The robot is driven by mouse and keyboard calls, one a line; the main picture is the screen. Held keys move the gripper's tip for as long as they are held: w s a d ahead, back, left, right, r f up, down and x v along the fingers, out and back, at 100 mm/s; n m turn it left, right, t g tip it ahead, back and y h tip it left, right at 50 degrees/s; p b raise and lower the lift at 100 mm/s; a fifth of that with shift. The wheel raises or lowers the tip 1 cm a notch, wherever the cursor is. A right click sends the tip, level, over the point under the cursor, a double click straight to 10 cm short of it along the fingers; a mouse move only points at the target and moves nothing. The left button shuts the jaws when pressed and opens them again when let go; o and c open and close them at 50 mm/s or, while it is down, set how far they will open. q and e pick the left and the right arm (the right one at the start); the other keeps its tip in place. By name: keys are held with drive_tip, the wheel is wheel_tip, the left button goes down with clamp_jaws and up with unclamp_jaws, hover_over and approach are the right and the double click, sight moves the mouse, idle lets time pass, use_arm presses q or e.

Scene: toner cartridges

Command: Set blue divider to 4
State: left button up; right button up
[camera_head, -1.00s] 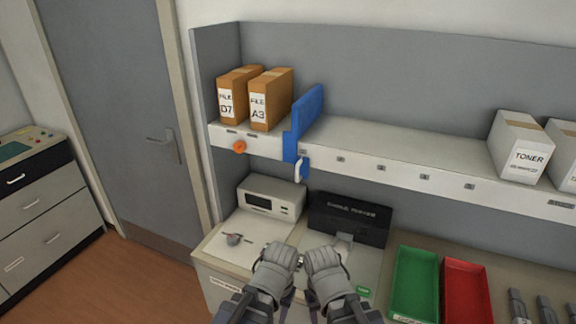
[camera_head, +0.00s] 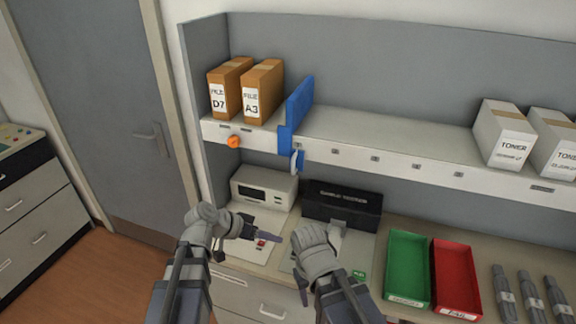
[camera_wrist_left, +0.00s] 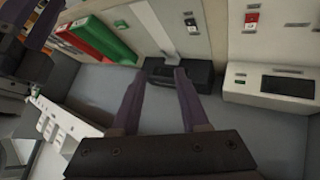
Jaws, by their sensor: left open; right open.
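The blue divider (camera_head: 297,102) stands upright on the shelf (camera_head: 400,135), just right of two brown file boxes. A blue tab with a white handle (camera_head: 295,160) hangs at its base, below the shelf's front edge. Small square marks line that edge to its right; their numbers are too small to read. My left gripper (camera_head: 272,238) is open and empty over the counter, below and left of the divider. Its two fingers, spread apart, show in the left wrist view (camera_wrist_left: 160,73); the divider is not in that view. My right gripper (camera_head: 302,290) is low over the counter's front, its fingers mostly hidden.
File boxes (camera_head: 262,90) fill the shelf's left end and toner boxes (camera_head: 503,133) its right. The shelf between divider and toner is clear. Below stand a white device (camera_head: 262,188), a black box (camera_head: 342,203), a green tray (camera_head: 408,268) and a red tray (camera_head: 457,278). An orange knob (camera_head: 233,141) sits on the shelf edge.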

use_arm(q)
drive_tip(key=w+r+m+t+h, duration=0.2)
drive_tip(key=w+r+t+h, duration=0.15)
drive_tip(key=r, duration=0.45)
drive_tip(key=w+r+m+t+h, duration=0.2)
drive_tip(key=w+r+t+h, duration=0.15)
drive_tip(key=r, duration=0.35)
drive_tip(key=w+d+y, duration=0.1)
drive_tip(key=w+d, duration=0.4)
drive_tip(key=shift+w+d, duration=0.15)
drive_tip(key=shift+w, duration=0.15)
clamp_jaws()
idle(0.6)
